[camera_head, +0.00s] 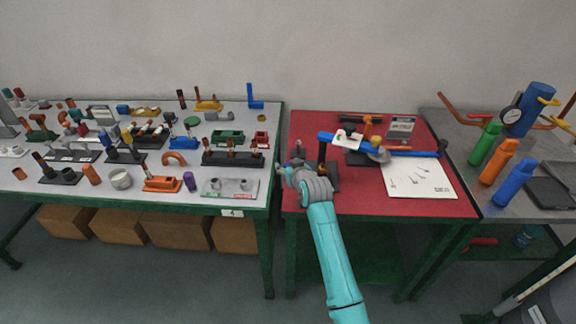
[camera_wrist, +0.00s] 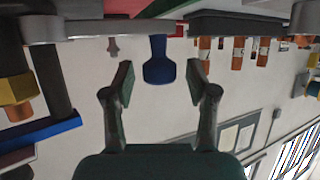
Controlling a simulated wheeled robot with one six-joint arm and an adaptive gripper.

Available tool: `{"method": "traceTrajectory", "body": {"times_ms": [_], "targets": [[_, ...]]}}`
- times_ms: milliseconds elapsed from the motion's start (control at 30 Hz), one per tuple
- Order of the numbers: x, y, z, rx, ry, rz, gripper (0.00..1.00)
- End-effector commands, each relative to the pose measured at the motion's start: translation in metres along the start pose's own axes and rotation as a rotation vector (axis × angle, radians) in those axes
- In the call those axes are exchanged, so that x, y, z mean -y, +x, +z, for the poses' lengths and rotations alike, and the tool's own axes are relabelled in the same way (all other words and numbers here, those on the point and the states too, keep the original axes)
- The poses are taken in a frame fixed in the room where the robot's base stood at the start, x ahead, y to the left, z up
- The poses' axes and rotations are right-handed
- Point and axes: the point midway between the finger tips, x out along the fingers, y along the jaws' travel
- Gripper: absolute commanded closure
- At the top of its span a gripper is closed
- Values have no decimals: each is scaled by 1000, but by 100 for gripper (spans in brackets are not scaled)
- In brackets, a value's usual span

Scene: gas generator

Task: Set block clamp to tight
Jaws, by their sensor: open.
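My gripper (camera_head: 290,165) is over the left part of the red table, beside a dark upright post with an orange band (camera_head: 322,152). In the wrist view my gripper (camera_wrist: 161,80) is open, with nothing held between its fingers. A blue bar (camera_head: 340,140) with a white piece on it runs right from the post's top. I cannot tell for certain which part is the block clamp; my arm hides the post's foot. In the wrist view a dark post (camera_wrist: 52,75), a yellow nut-like piece (camera_wrist: 16,90) and a blue bar (camera_wrist: 40,133) are at the left.
A blue flared piece (camera_wrist: 158,62) shows beyond the fingers. The left grey table (camera_head: 215,185) holds many small fixtures. A white sheet (camera_head: 420,180) lies on the red table (camera_head: 370,205). Coloured bottles (camera_head: 500,160) and a blue cylinder with a gauge (camera_head: 530,110) stand at right.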

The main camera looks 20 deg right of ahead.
Motion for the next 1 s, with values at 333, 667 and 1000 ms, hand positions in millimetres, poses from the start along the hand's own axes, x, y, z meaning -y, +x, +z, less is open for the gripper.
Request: {"method": "traceTrajectory", "body": {"times_ms": [333,667,1000], "targets": [[0,5,1,1,0,0,43],[0,4,1,1,0,0,100],[0,2,2,1,-10,-25,100]]}}
